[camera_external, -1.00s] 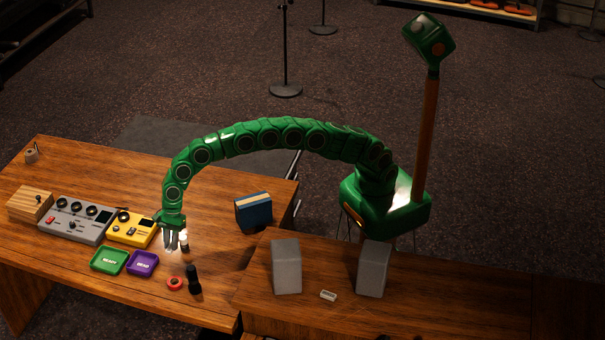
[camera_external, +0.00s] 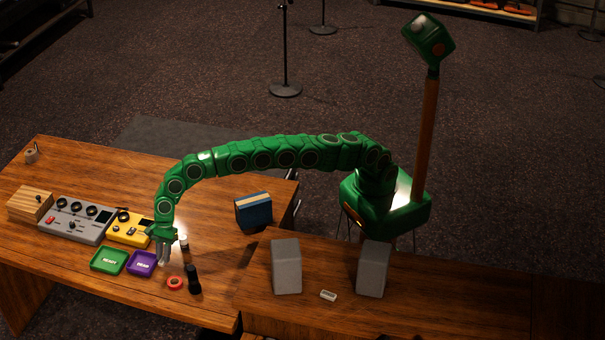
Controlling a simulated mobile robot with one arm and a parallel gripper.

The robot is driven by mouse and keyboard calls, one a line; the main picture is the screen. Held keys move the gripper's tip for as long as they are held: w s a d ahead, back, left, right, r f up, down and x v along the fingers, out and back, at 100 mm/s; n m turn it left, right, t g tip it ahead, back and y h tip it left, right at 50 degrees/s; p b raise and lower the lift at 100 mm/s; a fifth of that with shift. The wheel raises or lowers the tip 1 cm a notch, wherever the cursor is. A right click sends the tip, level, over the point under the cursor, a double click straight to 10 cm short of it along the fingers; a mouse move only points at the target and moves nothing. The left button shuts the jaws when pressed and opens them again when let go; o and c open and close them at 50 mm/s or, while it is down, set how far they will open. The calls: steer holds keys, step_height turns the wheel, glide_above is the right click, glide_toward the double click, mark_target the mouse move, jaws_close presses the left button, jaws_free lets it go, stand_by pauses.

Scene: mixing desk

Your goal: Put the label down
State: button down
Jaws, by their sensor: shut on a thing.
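My gripper (camera_external: 163,261) points down, low over the wooden desk (camera_external: 215,295), just right of the purple tray (camera_external: 141,264). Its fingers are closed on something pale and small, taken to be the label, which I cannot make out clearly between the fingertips. I cannot tell whether the fingertips touch the desk.
A green tray (camera_external: 109,261) is left of the purple one. A yellow box (camera_external: 131,228) and a grey mixer (camera_external: 76,219) stand behind. A red ring (camera_external: 175,283) and a black cylinder (camera_external: 193,279) lie in front. A blue box (camera_external: 254,211) stands right.

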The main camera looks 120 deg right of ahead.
steer(key=shift+f, duration=1.55)
steer(key=shift+f, duration=0.1)
steer(key=c, duration=1.3)
jaws_free()
